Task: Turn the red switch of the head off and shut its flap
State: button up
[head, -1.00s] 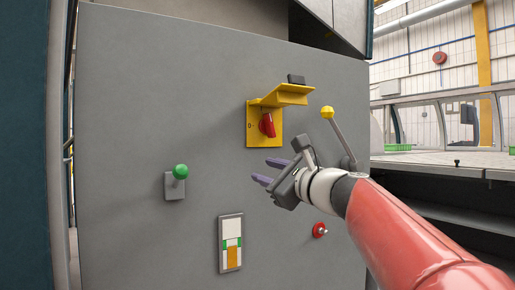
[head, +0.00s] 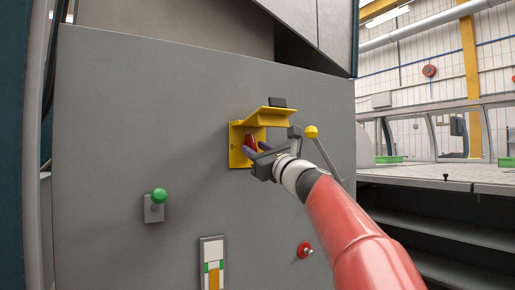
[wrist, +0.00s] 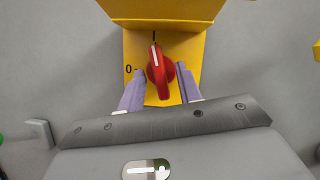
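The red switch (wrist: 160,72) sits on a yellow plate (wrist: 189,55) on the grey panel. Its white line points up near the "I" mark; a "0" mark is to its left. The yellow flap (head: 272,117) above it stands open, sticking out from the panel. In the head view the red switch (head: 250,142) is partly hidden by my gripper (head: 248,152). My gripper (wrist: 158,84) is open, its two purple fingers on either side of the switch's lower part. I cannot tell whether they touch it.
A lever with a yellow knob (head: 311,132) stands close to the right of my gripper. A green-knobbed lever (head: 159,196) is at the lower left, and a red button (head: 304,250) is below. The panel around the plate is mostly bare.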

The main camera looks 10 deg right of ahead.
grip_shut()
jog(key=shift+n, duration=0.5)
jog(key=n+g+y, duration=0.1)
jog(key=n, duration=0.1)
jog(key=n+y, duration=0.1)
jog(key=n, duration=0.1)
jog(key=shift+w+d+n+g, duration=0.1)
jog(key=shift+d+n+g, duration=0.1)
jog(key=shift+n+g, duration=0.15)
jog(key=shift+r+n+g+y+p, duration=0.1)
jog(key=shift+n+g+y+p, duration=0.3)
jog(key=shift+n, duration=0.7)
jog(key=shift+n+g+y+p, duration=0.1)
jog(key=shift+n+g+p, duration=0.4)
jog(key=shift+n, duration=0.55)
grip_release()
